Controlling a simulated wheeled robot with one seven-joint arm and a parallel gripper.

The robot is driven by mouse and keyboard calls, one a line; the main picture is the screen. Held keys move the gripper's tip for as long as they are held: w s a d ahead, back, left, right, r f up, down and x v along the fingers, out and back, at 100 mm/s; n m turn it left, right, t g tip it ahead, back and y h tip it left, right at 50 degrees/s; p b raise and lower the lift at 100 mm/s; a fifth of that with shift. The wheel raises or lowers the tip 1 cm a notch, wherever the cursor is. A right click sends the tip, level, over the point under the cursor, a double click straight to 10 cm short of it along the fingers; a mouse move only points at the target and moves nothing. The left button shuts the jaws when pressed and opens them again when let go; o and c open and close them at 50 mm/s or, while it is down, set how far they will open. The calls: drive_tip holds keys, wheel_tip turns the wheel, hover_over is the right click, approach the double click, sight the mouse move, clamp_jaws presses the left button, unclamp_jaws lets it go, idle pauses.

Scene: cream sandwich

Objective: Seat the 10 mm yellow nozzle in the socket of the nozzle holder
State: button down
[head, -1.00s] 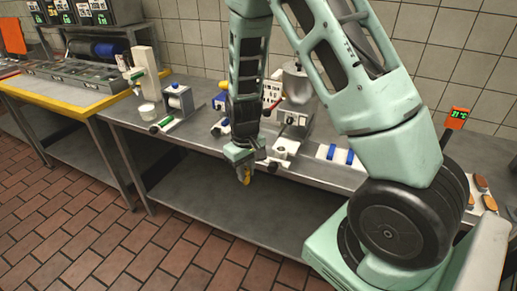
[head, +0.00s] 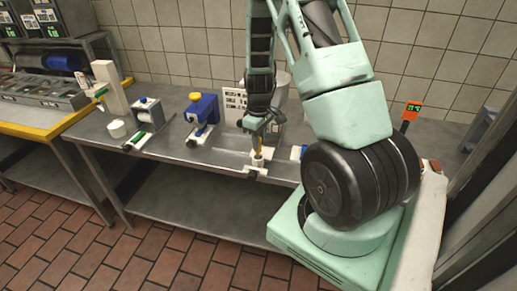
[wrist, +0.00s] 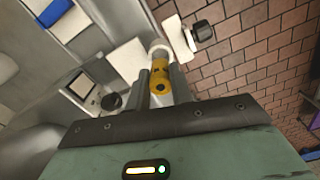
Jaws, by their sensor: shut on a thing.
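The yellow nozzle (wrist: 160,80) is held between the two fingers of my gripper (wrist: 161,92) in the wrist view. Its round end with a dark hole faces the camera. In the head view the nozzle (head: 260,144) is a small yellow bit under my gripper (head: 261,136). The white nozzle holder (head: 257,162) stands at the bench's front edge, directly below the nozzle. In the wrist view the holder's white ring (wrist: 158,49) lies just beyond the nozzle's far end. I cannot tell whether the nozzle's tip is inside the socket or just above it.
A black knob (wrist: 204,30) sits beside the holder. A printed card (head: 236,103) stands behind.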

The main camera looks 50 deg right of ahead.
drive_tip(key=shift+f+p, duration=0.55)
drive_tip(key=shift+f, duration=1.6)
drive_tip(key=shift+f, duration=0.2)
drive_tip(key=c, duration=1.2)
unclamp_jaws()
drive_tip(key=shift+c, duration=0.2)
drive_tip(key=shift+r, duration=0.1)
